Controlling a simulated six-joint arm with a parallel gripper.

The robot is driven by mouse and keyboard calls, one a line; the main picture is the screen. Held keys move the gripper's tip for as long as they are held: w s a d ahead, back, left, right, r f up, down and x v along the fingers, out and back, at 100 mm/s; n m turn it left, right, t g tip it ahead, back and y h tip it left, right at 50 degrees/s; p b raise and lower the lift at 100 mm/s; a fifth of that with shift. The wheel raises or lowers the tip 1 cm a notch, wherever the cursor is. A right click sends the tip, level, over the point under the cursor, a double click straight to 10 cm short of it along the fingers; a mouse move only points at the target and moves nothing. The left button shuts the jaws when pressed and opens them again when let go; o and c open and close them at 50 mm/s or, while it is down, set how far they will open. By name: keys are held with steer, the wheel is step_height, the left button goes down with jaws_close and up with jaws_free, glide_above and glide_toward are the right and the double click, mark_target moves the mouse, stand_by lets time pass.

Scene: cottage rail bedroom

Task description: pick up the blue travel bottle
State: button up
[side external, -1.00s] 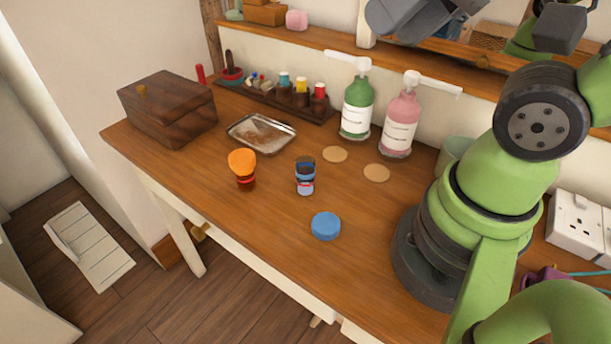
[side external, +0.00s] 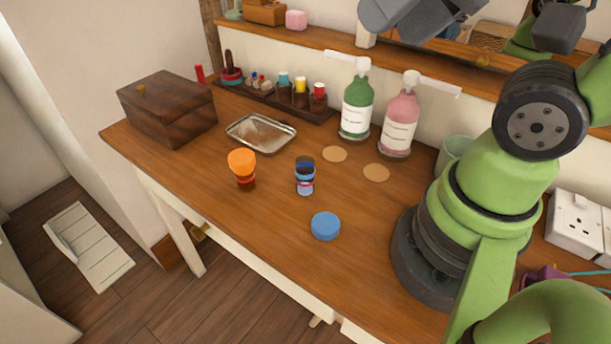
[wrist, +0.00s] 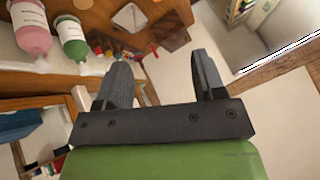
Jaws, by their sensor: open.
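In the side view a grey part of my arm crosses the top edge, and the fingers cannot be made out there.
An orange-topped bottle (side external: 243,170) stands left of the blue one, and a flat round blue piece (side external: 325,226) lies in front. Green (side external: 356,108) and pink (side external: 399,125) pump bottles stand behind. A metal tray (side external: 262,133) and wooden box (side external: 168,108) are further left.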

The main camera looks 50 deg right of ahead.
steer(key=g+h, duration=0.2)
steer(key=g, duration=0.5)
glide_above(305, 173)
step_height(305, 173, down, 17)
steer(key=f, duration=0.4)
steer(key=d+f, duration=0.1)
steer(key=f, duration=0.1)
steer(key=shift+w+f, duration=0.2)
steer(key=shift+w+d+f, duration=0.1)
steer(key=shift+w+f, duration=0.05)
steer(key=shift+f, duration=1.3)
steer(key=shift+w+d+f, duration=0.1)
steer(key=shift+w+f, duration=0.05)
steer(key=shift+f, duration=1.3)
steer(key=c, duration=1)
